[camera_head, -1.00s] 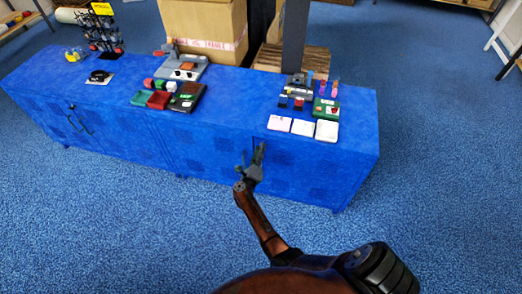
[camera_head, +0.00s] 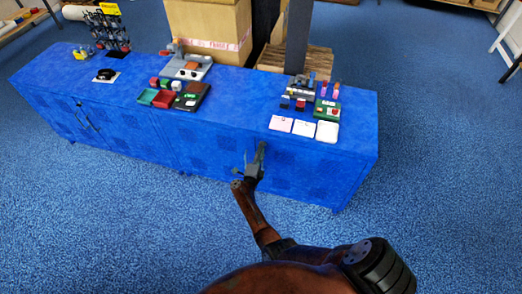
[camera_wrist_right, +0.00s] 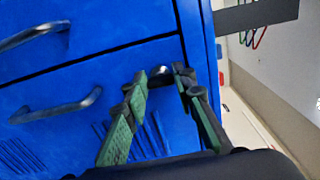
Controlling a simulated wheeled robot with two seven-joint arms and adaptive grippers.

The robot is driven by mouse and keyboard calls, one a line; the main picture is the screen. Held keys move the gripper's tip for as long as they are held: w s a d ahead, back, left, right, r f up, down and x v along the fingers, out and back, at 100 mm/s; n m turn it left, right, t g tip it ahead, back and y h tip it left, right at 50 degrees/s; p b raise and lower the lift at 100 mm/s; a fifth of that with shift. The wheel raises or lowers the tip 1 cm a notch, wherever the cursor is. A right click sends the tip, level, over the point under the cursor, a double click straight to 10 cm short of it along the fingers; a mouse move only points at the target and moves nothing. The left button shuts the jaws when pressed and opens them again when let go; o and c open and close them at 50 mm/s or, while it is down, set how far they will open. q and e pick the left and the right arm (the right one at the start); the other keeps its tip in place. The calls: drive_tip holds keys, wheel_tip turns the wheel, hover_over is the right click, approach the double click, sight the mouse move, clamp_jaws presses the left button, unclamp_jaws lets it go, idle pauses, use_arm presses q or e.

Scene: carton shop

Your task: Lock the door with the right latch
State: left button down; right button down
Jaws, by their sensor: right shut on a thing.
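The long blue cabinet (camera_head: 300,172) stands across the head view, and my right gripper (camera_head: 259,150) is at its front face, right of the middle. In the right wrist view the blue door (camera_wrist_right: 110,72) shows close up, with a small dark latch (camera_wrist_right: 160,71) near its edge. The green-padded fingers of my right gripper (camera_wrist_right: 163,80) reach up to this latch and are shut on it; the fingers partly hide it. Whether the latch is turned across the door edge cannot be told. My left gripper is not in view.
Curved dark handles (camera_wrist_right: 55,108) are on the blue fronts left of the gripper. White cards (camera_head: 304,128), small trays (camera_head: 163,99) and a display rack (camera_head: 108,28) stand on the cabinet top. Cardboard boxes (camera_head: 210,30) stand behind. The blue carpet in front is clear.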

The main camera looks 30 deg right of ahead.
idle(0.4)
drive_tip(key=c, duration=1.6)
unclamp_jaws()
